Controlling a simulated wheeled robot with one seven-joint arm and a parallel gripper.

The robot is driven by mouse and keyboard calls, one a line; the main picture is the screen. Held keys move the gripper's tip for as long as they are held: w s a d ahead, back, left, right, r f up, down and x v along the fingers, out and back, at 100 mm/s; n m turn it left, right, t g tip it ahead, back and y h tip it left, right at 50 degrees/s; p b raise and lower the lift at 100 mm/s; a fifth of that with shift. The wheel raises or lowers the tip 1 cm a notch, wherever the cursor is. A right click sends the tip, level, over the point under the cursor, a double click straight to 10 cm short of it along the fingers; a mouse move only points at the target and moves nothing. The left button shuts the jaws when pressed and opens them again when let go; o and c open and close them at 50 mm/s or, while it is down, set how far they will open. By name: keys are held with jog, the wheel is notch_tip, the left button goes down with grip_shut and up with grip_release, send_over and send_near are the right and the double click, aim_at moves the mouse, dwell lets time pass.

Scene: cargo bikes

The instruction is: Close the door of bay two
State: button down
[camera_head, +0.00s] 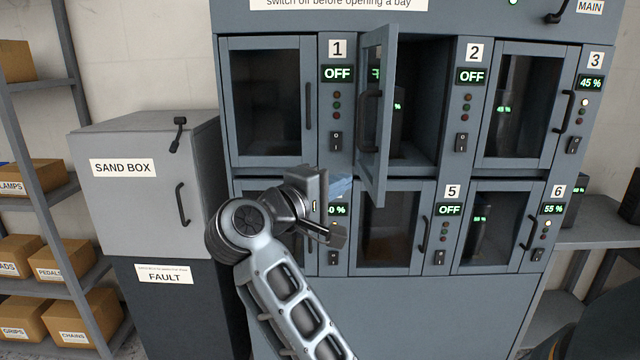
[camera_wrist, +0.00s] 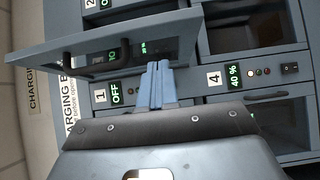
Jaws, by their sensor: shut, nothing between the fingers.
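The door of bay two (camera_head: 378,165) stands open, hinged on the left and swung out toward me. Its dark handle (camera_head: 368,122) is on the face turned left. The opening of bay two (camera_head: 425,125) is dark, with a battery (camera_head: 397,108) inside; its label 2 and OFF display (camera_head: 472,76) are to the right. My gripper (camera_head: 342,187) is shut and empty, beside the lower part of the door on its outer, left side. In the wrist view its blue fingers (camera_wrist: 158,68) reach the lower edge of the open door (camera_wrist: 125,48); I cannot tell whether they touch.
Bay one's door (camera_head: 265,105), on the left, is shut, as is bay three's (camera_head: 520,105). Lower bays lie below, behind my arm. A grey sand box (camera_head: 135,190) stands to the left, with a shelf of cartons (camera_head: 60,262) beyond.

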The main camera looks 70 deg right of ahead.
aim_at(377, 176)
jog(key=s+d, duration=0.1)
jog(key=s, duration=0.1)
jog(key=s+d+p, duration=0.1)
jog(key=s+d, duration=0.1)
jog(key=shift+p, duration=0.3)
